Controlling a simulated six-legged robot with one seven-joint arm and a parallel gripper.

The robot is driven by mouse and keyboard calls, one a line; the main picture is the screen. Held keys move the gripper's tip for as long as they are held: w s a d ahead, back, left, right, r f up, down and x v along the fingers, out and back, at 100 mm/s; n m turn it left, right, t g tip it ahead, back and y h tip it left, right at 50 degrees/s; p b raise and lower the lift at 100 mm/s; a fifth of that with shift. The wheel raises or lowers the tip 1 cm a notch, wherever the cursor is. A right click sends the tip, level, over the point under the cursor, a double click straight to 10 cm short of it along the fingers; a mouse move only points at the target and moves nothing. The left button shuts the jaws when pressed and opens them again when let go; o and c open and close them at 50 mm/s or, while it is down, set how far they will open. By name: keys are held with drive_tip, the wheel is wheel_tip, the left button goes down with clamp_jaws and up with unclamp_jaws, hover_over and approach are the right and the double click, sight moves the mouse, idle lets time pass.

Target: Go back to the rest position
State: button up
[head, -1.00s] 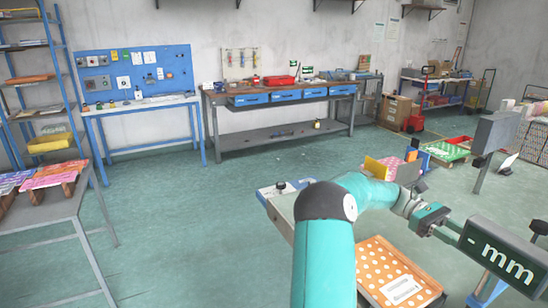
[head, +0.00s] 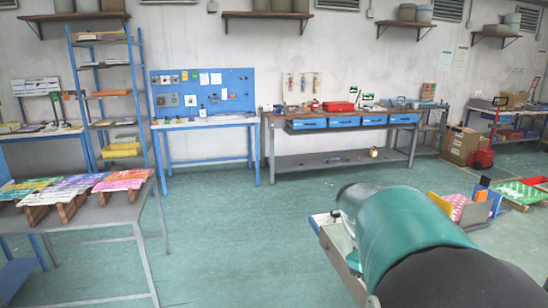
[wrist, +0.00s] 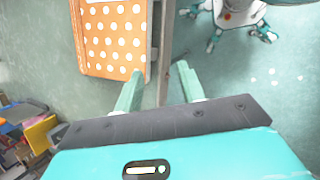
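My gripper (wrist: 158,78) shows in the wrist view with its two pale green fingers spread apart and nothing held between them. It points down past a narrow grey edge, and an orange polka-dot panel (wrist: 112,38) lies beyond the left finger. I cannot tell how far the fingers are above it. My own legs show at the top right of the wrist view. In the head view, a teal link of my arm fills the lower right, and my gripper is out of view.
A grey table with colourful pieces (head: 75,190) stands at left. A blue pegboard bench (head: 205,122) and a long workbench (head: 340,124) line the wall. A green dotted panel (head: 518,193) lies at right. The floor (head: 245,235) between is clear.

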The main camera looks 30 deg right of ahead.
drive_tip(key=a+r+t+y, duration=0.1)
drive_tip(key=a+t, duration=0.3)
drive_tip(key=a, duration=1.1)
drive_tip(key=w+a+r+t+y, duration=0.1)
drive_tip(key=a+t, duration=0.4)
drive_tip(key=a, duration=1)
drive_tip(key=shift+w+a+r+t+y, duration=0.25)
drive_tip(key=shift+a+t+y, duration=0.05)
drive_tip(key=shift+a, duration=0.05)
drive_tip(key=shift+d, duration=0.2)
